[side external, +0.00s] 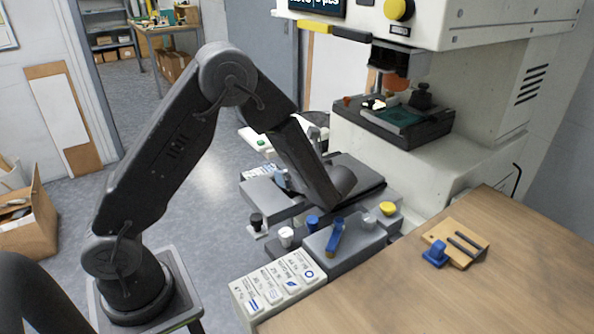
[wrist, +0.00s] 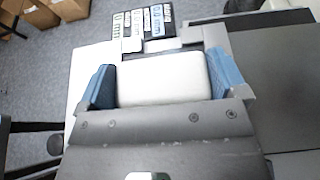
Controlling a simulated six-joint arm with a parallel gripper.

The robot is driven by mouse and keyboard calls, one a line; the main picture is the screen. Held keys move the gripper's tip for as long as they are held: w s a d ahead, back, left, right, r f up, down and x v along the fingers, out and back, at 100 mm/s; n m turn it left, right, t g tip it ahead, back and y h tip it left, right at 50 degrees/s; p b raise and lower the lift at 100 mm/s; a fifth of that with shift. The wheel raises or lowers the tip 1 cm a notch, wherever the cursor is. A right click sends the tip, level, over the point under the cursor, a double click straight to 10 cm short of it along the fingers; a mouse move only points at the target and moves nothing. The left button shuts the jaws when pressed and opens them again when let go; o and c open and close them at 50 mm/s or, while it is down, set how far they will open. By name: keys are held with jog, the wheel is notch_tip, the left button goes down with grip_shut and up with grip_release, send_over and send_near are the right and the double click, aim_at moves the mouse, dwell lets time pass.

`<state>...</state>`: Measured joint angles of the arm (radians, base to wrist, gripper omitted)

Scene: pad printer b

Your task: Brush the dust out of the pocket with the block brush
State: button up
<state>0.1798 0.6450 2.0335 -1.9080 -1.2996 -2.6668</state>
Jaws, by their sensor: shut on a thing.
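In the wrist view my gripper (wrist: 163,84) has its two blue fingers on either side of a pale, rounded block (wrist: 160,78) and is shut on it. The block could be the block brush; I see only its smooth face, and no bristles show. I cannot make out the pocket or any dust in either view.
The pad printer (side external: 455,155) stands behind, with a dark tray (side external: 385,125) under its head. Knobs and a blue lever (side external: 336,236) stand near my wrist. A labelled panel (side external: 275,287) is in front. A wooden board (side external: 462,243) lies on the mostly clear table (side external: 450,300).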

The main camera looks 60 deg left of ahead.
jog(key=shift+f, duration=0.15)
jog(key=shift+a, duration=0.15)
jog(key=shift+a, duration=0.75)
jog(key=shift+d, duration=0.1)
jog(key=shift+d, duration=1.75)
jog(key=shift+a, duration=0.1)
jog(key=shift+a, duration=1.75)
jog(key=shift+d, duration=0.15)
